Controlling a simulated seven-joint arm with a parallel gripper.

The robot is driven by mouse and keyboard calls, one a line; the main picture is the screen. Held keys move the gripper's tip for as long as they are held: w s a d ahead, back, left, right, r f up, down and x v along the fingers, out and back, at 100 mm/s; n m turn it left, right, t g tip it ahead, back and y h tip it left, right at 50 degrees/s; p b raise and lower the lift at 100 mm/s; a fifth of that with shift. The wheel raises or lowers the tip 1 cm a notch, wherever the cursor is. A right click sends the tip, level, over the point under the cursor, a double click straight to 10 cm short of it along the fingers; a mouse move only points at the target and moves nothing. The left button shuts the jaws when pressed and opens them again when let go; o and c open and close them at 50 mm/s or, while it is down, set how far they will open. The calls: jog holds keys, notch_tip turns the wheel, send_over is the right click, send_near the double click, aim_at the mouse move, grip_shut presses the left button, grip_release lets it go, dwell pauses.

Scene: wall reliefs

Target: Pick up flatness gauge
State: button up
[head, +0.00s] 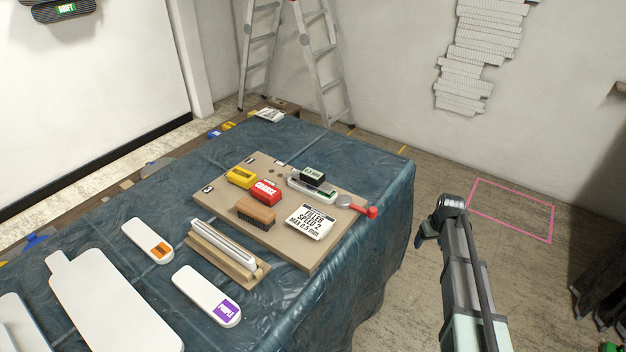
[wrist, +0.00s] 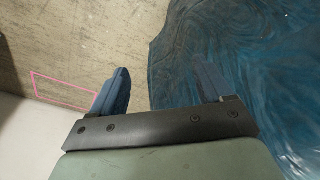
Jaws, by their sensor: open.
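A pale device with a black block and a small lit readout (head: 313,177) sits at the back right of a wooden board on the covered table; it looks like the flatness gauge. The readout is too small to read surely. My gripper (head: 424,236) is off the table's right edge, to the right of the device and apart from it. In the wrist view my gripper (wrist: 161,72) has its two blue fingers wide apart with nothing between them. The device is not in the wrist view.
The board (head: 214,206) also holds a yellow block (head: 240,177), red block (head: 265,192), brush (head: 256,211), white label card (head: 310,222) and red-handled tool (head: 358,207). A white bar in a wooden holder (head: 222,246) lies in front. A ladder (head: 325,60) stands behind.

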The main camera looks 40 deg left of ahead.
jog(key=w+a+r+n, duration=0.1)
jog(key=a+r, duration=0.4)
jog(key=w+a+r+n, duration=0.1)
jog(key=a+r, duration=0.5)
jog(key=w+a+r+n+y, duration=0.1)
jog(key=a+r, duration=0.5)
jog(key=shift+n+t, duration=0.3)
jog(key=shift+t, duration=0.1)
jog(key=s+a+r+n+g, duration=0.1)
jog(key=s+a+r+n, duration=0.1)
jog(key=s+a+r, duration=0.3)
jog(key=s+a+r+n, duration=0.1)
jog(key=s+a+r, duration=0.1)
jog(key=a+r, duration=0.3)
jog(key=n+g, duration=0.1)
jog(key=n, duration=0.2)
send_near(312, 173)
jog(key=shift+h, duration=0.4)
jog(key=f, duration=0.3)
jog(key=a+f, duration=0.1)
jog(key=f, duration=0.6)
jog(key=shift+w+a, duration=0.15)
jog(key=shift+a, duration=0.2)
jog(key=shift+c, duration=0.4)
jog(key=c, duration=1.2)
